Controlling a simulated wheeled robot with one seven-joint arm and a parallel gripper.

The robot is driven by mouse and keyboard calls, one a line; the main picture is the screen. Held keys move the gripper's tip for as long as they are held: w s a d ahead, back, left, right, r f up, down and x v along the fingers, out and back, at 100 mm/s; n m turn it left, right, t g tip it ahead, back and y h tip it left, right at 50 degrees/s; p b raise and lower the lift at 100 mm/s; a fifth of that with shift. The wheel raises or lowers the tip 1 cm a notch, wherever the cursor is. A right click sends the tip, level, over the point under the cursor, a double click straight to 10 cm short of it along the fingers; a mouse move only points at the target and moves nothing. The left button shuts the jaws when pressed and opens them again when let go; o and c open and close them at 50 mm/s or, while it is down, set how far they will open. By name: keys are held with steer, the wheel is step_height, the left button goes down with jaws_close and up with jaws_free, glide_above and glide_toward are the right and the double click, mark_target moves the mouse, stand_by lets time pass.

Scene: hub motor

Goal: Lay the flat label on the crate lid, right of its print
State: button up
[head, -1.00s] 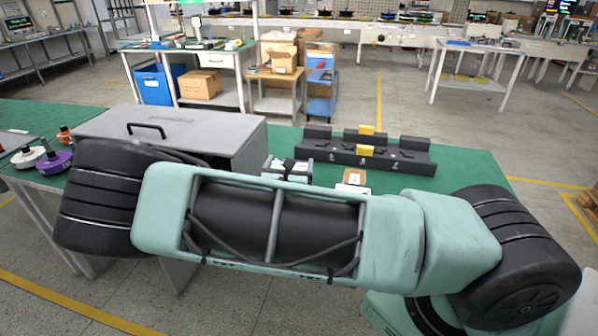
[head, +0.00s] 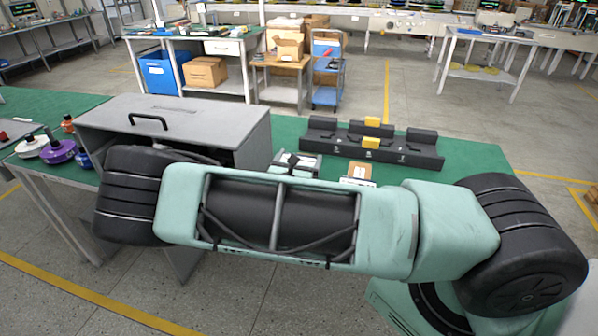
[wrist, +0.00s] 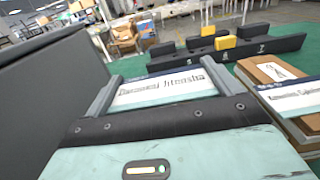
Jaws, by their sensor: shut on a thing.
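My gripper (wrist: 160,85) is shut on a flat white label (wrist: 165,88) with a dark edge and a line of print I cannot read surely. In the head view my gripper (head: 297,163) is partly hidden behind my arm, left of a small brown crate (head: 358,170). In the wrist view the crate (wrist: 262,72) is at the right edge, apart from the right finger. Its lid carries a white print (wrist: 280,71) and a white-and-blue strip with lettering (wrist: 303,97), partly cut off by the frame.
A large grey bin with a black handle (head: 175,112) stands close left of my gripper. A long dark rack with yellow blocks (head: 372,146) lies behind the crate. Green table (head: 480,165) is bare right of the rack.

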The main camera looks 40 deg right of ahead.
steer(key=shift+f+p, duration=0.65)
steer(key=shift+f, duration=1.6)
steer(key=shift+f, duration=0.1)
steer(key=shift+f, duration=0.1)
steer(key=o, duration=0.7)
steer(key=shift+f+b, duration=0.2)
steer(key=shift+b, duration=0.5)
